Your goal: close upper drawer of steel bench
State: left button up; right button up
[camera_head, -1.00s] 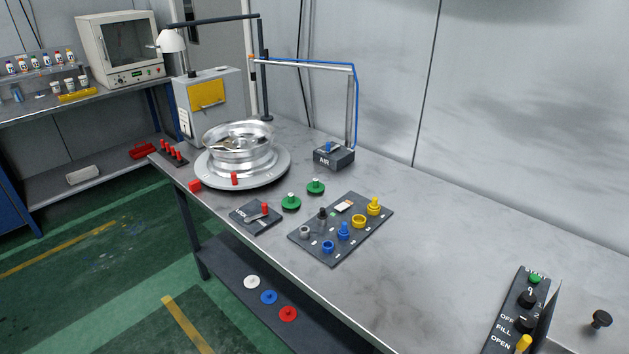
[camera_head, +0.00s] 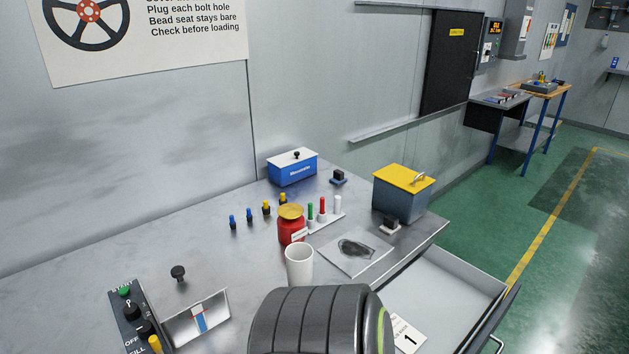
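The steel bench (camera_head: 75,262) runs across the lower part of the head view. A drawer (camera_head: 448,298) stands pulled out from its right front side, with its inside showing. Its dark front panel (camera_head: 489,322) and a metal handle (camera_head: 491,346) are at the lower right, partly cut off by the frame. A white card marked 1 (camera_head: 405,336) shows at the drawer's left, partly hidden. Only this drawer is visible; any drawer below it is out of view. Neither of my grippers is in view.
A dark ribbed round object (camera_head: 315,322) with a green stripe blocks the bottom middle. A white cup (camera_head: 299,264), a red can (camera_head: 291,226) and a grey box with yellow lid (camera_head: 402,193) stand on the bench. Green floor right of the bench is clear.

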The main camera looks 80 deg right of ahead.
aim_at(455, 304)
jog(key=z, duration=3.5)
jog(key=i, duration=0.05)
